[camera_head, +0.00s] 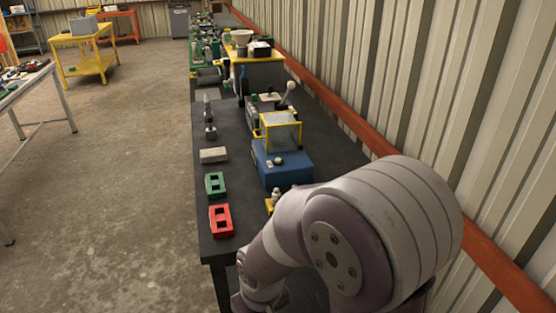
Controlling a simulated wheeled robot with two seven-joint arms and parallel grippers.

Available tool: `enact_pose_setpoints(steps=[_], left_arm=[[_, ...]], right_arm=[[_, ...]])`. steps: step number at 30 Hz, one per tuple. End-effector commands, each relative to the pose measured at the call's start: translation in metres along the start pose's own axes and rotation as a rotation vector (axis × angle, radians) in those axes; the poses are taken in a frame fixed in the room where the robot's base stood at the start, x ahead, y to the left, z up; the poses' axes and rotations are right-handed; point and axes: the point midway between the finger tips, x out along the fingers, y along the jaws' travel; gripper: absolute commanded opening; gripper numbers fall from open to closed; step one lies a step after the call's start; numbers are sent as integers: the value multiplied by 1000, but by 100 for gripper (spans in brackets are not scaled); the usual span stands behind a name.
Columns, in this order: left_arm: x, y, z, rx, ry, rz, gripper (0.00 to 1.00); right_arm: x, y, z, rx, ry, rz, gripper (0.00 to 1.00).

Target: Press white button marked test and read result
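A blue machine (283,170) with a yellow-framed clear guard (281,131) stands on the dark workbench (230,178). A small round whitish knob or button (278,161) is on its front. No "test" marking or result can be read at this size. One of my arms fills the lower right and covers the near end of the bench. Neither gripper shows in the head view.
A red block (221,221), a green block (215,185) and a grey block (213,155) lie along the bench's left side. A small yellow-and-white item (273,199) sits before the blue machine. A corrugated wall (400,80) bounds the right. Open concrete floor (110,200) lies left.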

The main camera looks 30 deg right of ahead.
Motion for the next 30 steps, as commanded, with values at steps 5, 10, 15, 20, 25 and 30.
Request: enact_pose_setpoints(steps=[5, 10, 15, 20, 25, 30], left_arm=[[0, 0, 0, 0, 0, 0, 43], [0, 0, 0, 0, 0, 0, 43], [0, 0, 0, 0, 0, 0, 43], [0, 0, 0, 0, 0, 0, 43], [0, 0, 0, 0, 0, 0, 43], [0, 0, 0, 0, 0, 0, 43]], right_arm=[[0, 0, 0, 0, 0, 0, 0], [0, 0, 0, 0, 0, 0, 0], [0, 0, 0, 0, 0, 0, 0], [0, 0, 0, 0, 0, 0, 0], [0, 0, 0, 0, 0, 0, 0], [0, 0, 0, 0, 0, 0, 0]])
